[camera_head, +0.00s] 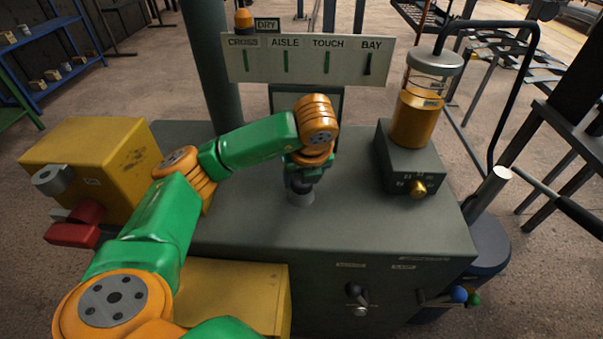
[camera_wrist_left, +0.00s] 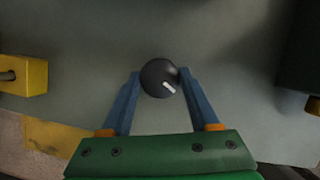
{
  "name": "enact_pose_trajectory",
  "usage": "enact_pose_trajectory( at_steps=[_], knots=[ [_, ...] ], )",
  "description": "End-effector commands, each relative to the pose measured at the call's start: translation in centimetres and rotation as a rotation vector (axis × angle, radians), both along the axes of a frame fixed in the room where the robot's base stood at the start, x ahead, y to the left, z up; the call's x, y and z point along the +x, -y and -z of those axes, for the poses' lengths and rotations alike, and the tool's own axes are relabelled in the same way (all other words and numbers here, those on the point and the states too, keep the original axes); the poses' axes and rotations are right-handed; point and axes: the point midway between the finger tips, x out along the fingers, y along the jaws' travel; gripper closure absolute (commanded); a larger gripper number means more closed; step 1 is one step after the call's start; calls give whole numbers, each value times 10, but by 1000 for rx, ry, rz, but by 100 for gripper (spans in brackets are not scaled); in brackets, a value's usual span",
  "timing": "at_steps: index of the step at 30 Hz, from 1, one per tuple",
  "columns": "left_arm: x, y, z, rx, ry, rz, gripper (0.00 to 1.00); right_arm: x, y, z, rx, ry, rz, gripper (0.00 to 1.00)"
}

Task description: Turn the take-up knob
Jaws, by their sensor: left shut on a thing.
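A round dark knob (camera_wrist_left: 157,72) with a white pointer mark sits on the grey cabinet top (camera_wrist_left: 215,105) in the left wrist view. The pointer slants toward the lower right. My left gripper (camera_wrist_left: 157,80) has its two blue fingers closed on either side of the knob. In the head view my left gripper (camera_head: 300,186) reaches straight down onto a round grey base (camera_head: 301,198) in the middle of the cabinet top (camera_head: 345,215). The gripper mostly hides the knob there. My right gripper is not in view.
A sign panel labelled CROSS, AISLE, TOUCH, BAY (camera_head: 305,60) stands behind. An amber-filled cylinder (camera_head: 415,120) on a grey box with a brass knob (camera_head: 418,188) stands right. A yellow box (camera_head: 85,160) is left. The cabinet front has a small dark knob (camera_head: 354,290).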

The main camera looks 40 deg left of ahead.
Motion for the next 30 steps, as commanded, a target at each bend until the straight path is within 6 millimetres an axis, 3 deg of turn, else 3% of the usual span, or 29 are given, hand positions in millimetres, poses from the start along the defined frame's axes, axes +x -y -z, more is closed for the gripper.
enact_pose_trajectory(
  at_steps=[12, 30],
  knots=[
    [1, 2, -3, 0, -6, -386, 94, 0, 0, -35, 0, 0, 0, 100],
    [4, 2, 0, -1, -4, -757, 94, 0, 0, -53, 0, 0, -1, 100]
  ],
)
